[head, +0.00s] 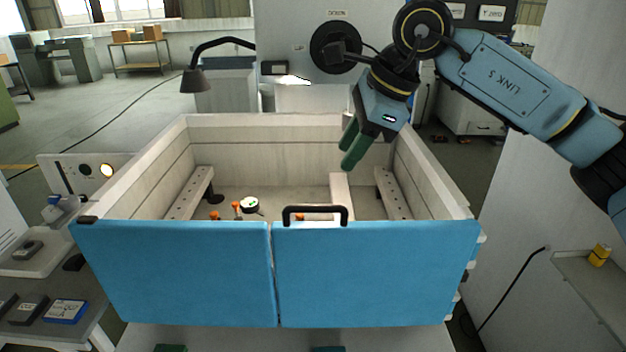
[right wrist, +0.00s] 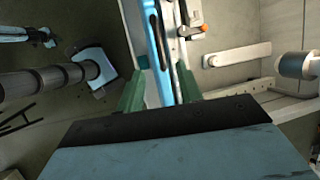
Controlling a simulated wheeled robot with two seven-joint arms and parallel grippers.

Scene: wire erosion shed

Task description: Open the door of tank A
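The tank (head: 290,135) is an open-topped, pale-walled box in the head view. I cannot read a tank letter on it. Its front is closed by two blue panels, a left one (head: 175,275) and a right one (head: 375,275), upright and level, with a narrow seam between them. A black bar handle (head: 315,209) sits at the top of the right panel near the seam. My right gripper (head: 350,148) is open and empty, above and behind the handle in the picture. In the right wrist view the blue panel edge (right wrist: 158,60) shows beyond the parted green fingers. My left gripper is not in view.
Inside the tank are perforated rails (head: 190,193), orange-knobbed clamps (head: 237,210) and a round gauge (head: 250,205). A machine head (head: 300,45) stands behind. A side shelf (head: 595,285) is right.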

